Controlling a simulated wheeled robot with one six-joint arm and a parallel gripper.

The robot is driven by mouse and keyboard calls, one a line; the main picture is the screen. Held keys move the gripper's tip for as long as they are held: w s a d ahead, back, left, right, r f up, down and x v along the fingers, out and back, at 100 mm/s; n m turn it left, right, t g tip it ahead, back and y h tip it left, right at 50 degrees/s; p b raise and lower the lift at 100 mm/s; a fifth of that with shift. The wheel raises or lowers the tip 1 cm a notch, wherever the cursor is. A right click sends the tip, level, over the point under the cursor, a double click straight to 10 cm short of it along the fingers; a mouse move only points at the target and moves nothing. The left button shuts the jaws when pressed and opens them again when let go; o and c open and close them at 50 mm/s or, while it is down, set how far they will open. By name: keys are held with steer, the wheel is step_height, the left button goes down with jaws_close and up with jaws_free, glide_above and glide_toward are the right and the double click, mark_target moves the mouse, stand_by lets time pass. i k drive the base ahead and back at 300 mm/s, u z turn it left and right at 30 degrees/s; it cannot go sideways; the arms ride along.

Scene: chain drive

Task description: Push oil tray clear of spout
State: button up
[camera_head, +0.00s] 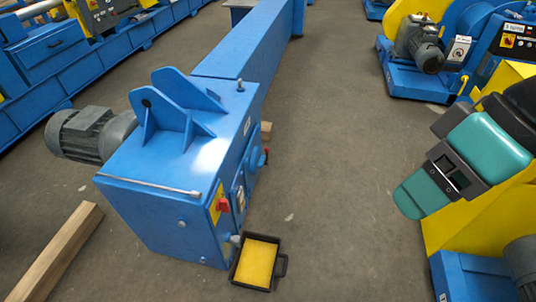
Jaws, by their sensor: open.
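The oil tray (237,262) is a small black rectangular tray with yellow oil (256,264) in it and a handle on its right side. It lies on the floor at the bottom centre, by the lower front corner of the blue drive housing (150,220). A small grey spout (235,240) sticks out low on the housing, at the tray's upper left corner. It overlaps the tray's edge in the picture; the exact height between them cannot be told. The fingers of my gripper do not show.
A wooden beam (55,250) lies on the floor at the left. A grey motor (90,133) juts from the housing's left side. Yellow and blue machines (480,210) stand along the right. The floor (340,220) between tray and right-hand machines is clear.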

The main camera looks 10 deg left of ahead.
mark_target(253, 266)
steer(key=z, duration=0.25)
steer(key=k, duration=1.05)
steer(key=u, duration=1.45)
steer(key=i, duration=0.5)
steer(key=u, duration=0.05)
